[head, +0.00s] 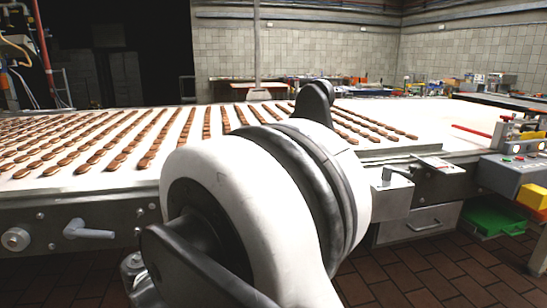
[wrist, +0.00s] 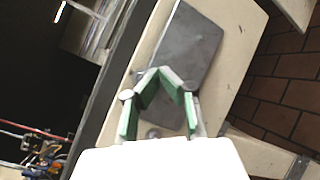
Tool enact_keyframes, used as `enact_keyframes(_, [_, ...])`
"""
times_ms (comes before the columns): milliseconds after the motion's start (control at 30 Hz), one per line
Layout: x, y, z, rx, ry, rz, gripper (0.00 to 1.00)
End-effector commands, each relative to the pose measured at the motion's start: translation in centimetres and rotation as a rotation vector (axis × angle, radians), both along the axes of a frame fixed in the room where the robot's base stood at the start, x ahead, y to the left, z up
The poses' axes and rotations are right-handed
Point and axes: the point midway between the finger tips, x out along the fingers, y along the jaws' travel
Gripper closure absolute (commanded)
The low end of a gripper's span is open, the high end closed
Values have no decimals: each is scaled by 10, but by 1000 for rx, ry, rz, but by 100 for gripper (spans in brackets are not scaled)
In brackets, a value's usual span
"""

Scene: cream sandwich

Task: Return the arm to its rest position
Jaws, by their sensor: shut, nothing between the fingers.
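My gripper (wrist: 160,73) shows in the wrist view, its two green-padded fingers drawn together at the tips with nothing between them. Beyond the fingers is a dark grey flat panel (wrist: 185,45) on a cream surface (wrist: 245,30). I cannot tell how far the fingertips are from it. In the head view my white and dark grey arm joint fills the lower middle and hides part of the conveyor. My gripper is not visible in that view.
A white conveyor (head: 225,140) carries many rows of brown biscuits (head: 85,155). At right are a grey control box (head: 505,172) with a yellow part (head: 532,196) and a green crate (head: 492,219) below. Brown tiled floor (head: 420,275) is open in front of the machine.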

Motion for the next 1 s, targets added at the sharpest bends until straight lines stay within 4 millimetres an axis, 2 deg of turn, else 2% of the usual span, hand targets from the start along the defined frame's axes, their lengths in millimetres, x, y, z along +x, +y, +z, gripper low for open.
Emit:
enact_keyframes(33, [3,-18,6,34,18,-16,100])
enact_keyframes(233, [6,-85,24,197,93,-85,100])
enact_keyframes(467, [-10,-171,41,429,175,-186,100])
enact_keyframes(700, [-47,-251,50,687,237,-304,100])
enact_keyframes(1000, [-114,-329,51,1021,276,-460,100])
